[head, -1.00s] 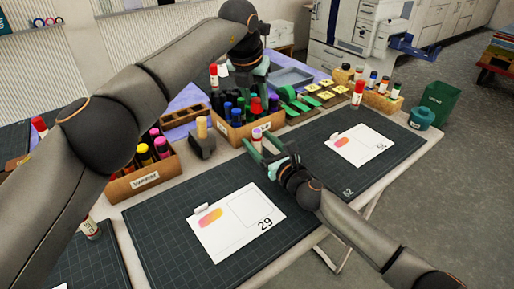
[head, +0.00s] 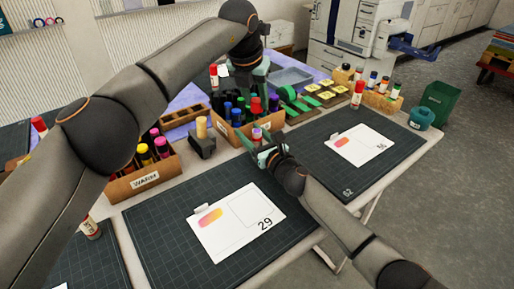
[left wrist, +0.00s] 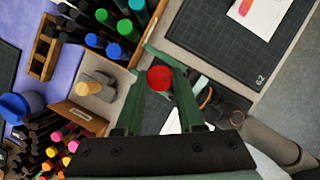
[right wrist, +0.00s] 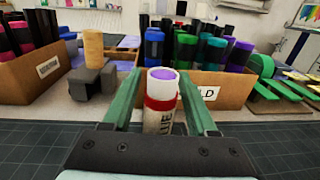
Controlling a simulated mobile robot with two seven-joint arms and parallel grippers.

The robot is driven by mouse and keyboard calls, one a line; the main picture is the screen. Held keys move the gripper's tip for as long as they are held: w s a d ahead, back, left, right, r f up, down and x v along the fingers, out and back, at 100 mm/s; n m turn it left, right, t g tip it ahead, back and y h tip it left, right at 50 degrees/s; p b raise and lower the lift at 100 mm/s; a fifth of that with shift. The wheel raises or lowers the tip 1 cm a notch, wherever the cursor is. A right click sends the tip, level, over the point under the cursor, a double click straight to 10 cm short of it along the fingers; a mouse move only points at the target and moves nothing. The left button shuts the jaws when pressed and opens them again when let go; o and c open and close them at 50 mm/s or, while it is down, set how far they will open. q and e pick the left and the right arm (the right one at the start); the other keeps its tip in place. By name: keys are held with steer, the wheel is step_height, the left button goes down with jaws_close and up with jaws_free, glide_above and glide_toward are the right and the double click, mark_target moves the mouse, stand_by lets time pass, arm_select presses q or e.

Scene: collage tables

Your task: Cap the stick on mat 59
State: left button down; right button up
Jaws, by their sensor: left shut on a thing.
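An uncapped glue stick (head: 257,134) with a purple top stands by the COLD box, near the back corner of the front mat (head: 150,235). It also shows upright in the right wrist view (right wrist: 161,95); its foot is hidden. My right gripper (head: 262,150) is around it, open, with a finger on each side. My left gripper (left wrist: 160,75) is shut on a red cap (left wrist: 160,78), above the table near the stick; in the head view it is partly hidden by its arm (head: 245,45). I see no number 59; the right mat (head: 400,160) reads 62.
The WARM box (head: 150,182) and the COLD box (right wrist: 235,92) hold several markers. A grey block with a tan peg (head: 202,140) stands between them. Cards marked 29 (head: 225,240) and apparently 56 (head: 365,150) lie on the mats. A capped glue stick (head: 358,95) stands behind the right mat.

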jaws_close()
stand_by(1.1)
